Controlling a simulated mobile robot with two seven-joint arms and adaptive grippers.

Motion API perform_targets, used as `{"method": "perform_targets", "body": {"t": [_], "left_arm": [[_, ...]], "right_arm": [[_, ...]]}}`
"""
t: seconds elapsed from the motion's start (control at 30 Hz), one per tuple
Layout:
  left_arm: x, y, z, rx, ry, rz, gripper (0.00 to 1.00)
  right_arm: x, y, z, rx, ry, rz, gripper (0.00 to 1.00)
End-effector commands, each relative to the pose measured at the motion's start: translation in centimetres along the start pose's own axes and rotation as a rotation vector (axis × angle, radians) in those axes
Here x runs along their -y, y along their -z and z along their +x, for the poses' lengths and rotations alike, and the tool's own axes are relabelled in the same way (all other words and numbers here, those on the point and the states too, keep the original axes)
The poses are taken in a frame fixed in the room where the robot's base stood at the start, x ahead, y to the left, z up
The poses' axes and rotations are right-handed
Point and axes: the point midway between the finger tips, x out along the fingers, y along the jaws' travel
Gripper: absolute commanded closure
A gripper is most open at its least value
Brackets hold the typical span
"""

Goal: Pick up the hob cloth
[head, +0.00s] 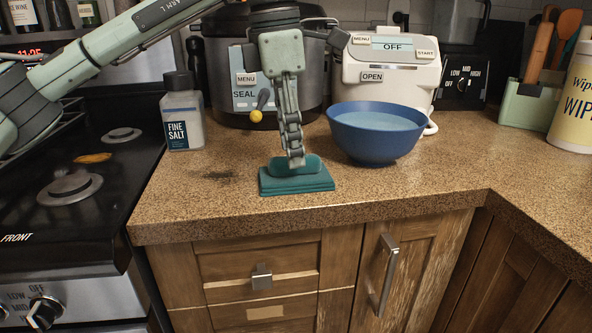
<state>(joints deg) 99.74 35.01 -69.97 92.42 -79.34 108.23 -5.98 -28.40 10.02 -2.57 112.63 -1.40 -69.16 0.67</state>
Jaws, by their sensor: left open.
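The hob cloth (296,185) is a folded teal cloth lying on the brown speckled counter near its front edge, with a raised roll on top. My left gripper (295,160) points straight down over it and is open. I see it edge-on, so one finger hides the other. The fingertip overlaps the raised top of the cloth in the picture; I cannot tell whether it touches or how the fingers sit around it. My right gripper is out of view.
A blue bowl (375,134) stands right of the cloth. A salt jar (184,117) is to the left, beside the black hob (75,215). A grey cooker (228,65) and a white appliance (390,80) stand behind.

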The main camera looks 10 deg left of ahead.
Motion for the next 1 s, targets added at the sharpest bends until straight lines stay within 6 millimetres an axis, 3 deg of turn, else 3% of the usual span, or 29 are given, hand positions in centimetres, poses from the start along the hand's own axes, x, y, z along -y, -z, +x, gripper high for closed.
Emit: {"method": "perform_targets", "body": {"t": [0.17, 0.43, 0.8, 1.0], "left_arm": [[0.0, 0.0, 2.1, 0.001, 0.001, 0.000, 0.52], [0.0, 0.0, 2.4, 0.002, 0.000, 0.000, 0.52], [0.0, -0.1, 2.4, 0.002, 0.001, 0.000, 0.98], [0.0, -0.1, 2.4, 0.003, 0.001, 0.000, 1.00]], "right_arm": [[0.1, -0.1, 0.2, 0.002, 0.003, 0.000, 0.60], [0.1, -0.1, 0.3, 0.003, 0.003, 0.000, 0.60], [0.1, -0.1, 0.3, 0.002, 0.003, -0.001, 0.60], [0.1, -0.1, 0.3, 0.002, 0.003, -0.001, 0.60]]}}
